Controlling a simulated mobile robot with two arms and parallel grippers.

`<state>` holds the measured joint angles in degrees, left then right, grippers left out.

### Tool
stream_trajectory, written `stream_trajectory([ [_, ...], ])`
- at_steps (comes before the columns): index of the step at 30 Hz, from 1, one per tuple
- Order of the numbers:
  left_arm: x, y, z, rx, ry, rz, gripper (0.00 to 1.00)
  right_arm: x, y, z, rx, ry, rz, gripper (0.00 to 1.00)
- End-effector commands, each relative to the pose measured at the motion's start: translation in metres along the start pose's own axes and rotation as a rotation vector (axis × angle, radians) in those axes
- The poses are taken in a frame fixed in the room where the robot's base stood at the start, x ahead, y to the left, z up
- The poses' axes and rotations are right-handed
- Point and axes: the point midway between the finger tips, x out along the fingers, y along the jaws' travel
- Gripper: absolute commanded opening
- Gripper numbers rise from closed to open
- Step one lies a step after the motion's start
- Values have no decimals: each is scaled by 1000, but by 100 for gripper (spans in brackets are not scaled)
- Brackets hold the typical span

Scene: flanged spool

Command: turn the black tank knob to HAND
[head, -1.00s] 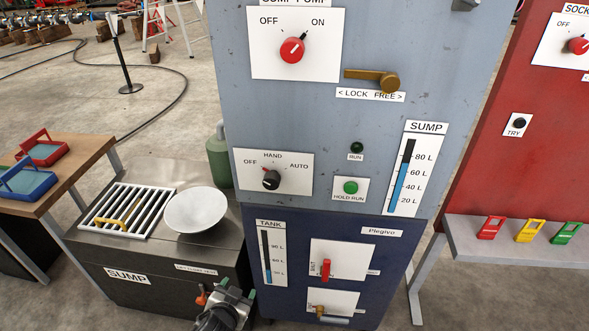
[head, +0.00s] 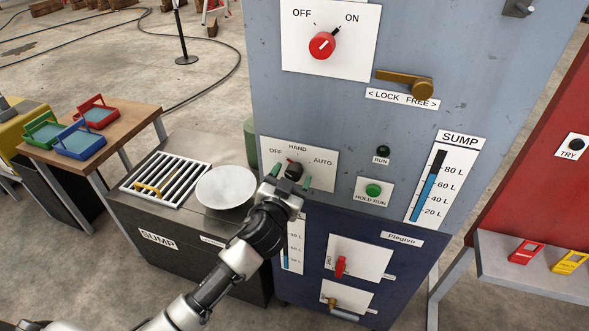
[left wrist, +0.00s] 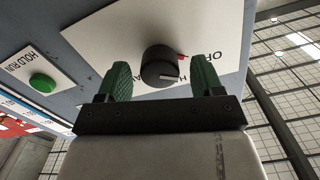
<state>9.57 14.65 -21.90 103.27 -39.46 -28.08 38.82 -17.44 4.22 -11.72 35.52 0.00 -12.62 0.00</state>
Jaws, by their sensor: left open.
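The black tank knob (head: 293,172) sits on a white plate marked OFF, HAND and AUTO on the grey-blue cabinet. Its red tip points up and left, toward OFF. My left gripper (head: 291,177) is open in front of the plate, with one green finger on each side of the knob. In the left wrist view the knob (left wrist: 160,68) shows between the two green fingers (left wrist: 160,75), with a gap on both sides. Some of the plate's lettering is hidden there by a finger. My right gripper is not in view.
A red switch knob (head: 322,45) and a brass lever (head: 405,84) are above. A green HOLD RUN button (head: 373,190) is at right. A white bowl (head: 226,187) and a grate (head: 165,180) are on the sump box at left. My left arm covers part of the TANK gauge (head: 297,240).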

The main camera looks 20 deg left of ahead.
Motion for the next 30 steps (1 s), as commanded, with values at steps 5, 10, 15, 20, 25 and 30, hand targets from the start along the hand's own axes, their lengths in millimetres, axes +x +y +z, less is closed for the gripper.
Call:
stream_trajectory([
  [5, 18, 1, 0, -1, -2, 1, 67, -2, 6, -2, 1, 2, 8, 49],
  [10, 22, 1, 0, -1, -1, 1, 67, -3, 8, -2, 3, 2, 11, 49],
  [15, 22, 1, 1, -1, -1, 1, 67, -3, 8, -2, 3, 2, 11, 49],
  [20, 22, 1, 1, -1, -1, 1, 45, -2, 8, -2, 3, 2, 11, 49],
  [25, 22, 1, 1, -1, -1, 1, 19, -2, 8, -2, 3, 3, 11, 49],
  [30, 22, 1, 1, 5, -1, 1, 17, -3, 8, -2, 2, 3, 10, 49],
])
